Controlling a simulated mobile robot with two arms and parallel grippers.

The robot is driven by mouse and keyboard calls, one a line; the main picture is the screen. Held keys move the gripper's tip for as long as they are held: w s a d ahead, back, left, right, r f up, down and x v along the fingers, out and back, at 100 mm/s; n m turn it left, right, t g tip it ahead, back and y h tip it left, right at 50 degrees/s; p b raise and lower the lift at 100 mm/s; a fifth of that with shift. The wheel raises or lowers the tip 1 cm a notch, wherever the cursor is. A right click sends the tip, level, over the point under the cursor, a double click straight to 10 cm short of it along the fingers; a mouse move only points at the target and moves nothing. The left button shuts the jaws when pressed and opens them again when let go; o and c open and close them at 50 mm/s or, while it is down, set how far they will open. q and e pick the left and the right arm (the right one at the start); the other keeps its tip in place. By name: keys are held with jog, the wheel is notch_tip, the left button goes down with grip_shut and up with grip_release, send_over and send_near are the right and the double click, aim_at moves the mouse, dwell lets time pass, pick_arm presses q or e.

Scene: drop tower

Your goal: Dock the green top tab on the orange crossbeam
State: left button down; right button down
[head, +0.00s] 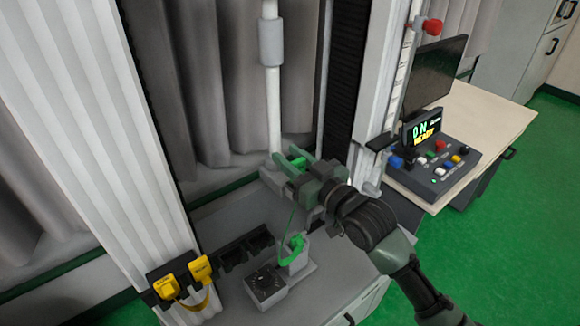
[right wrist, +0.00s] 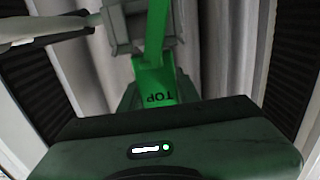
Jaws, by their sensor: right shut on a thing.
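My right gripper (head: 296,168) is shut on the green top tab, in front of the grey curtain and beside the white vertical pole (head: 272,100). Little of the tab shows in the head view. In the right wrist view the green top tab (right wrist: 156,92) shows the word TOP, just beyond my gripper's dark green body. A thin green strap runs down from the gripper to a green piece (head: 293,247) in a light grey holder on the bench. I cannot make out an orange crossbeam in either view. My left gripper is not in view.
Yellow tabs (head: 168,286) hang on a black rack at the lower left, next to the white ribbed column (head: 90,130). A dark vented box (head: 266,284) sits by the holder. A control panel (head: 436,165) and a monitor (head: 436,72) stand on the desk at right.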

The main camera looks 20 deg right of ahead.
notch_tip(320, 180, down, 3)
jog(key=shift+r, duration=0.15)
jog(key=shift+f, duration=0.3)
jog(key=c, duration=1)
grip_release()
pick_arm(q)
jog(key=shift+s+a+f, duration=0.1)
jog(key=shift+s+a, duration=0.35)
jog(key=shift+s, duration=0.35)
pick_arm(e)
jog(key=shift+r, duration=0.15)
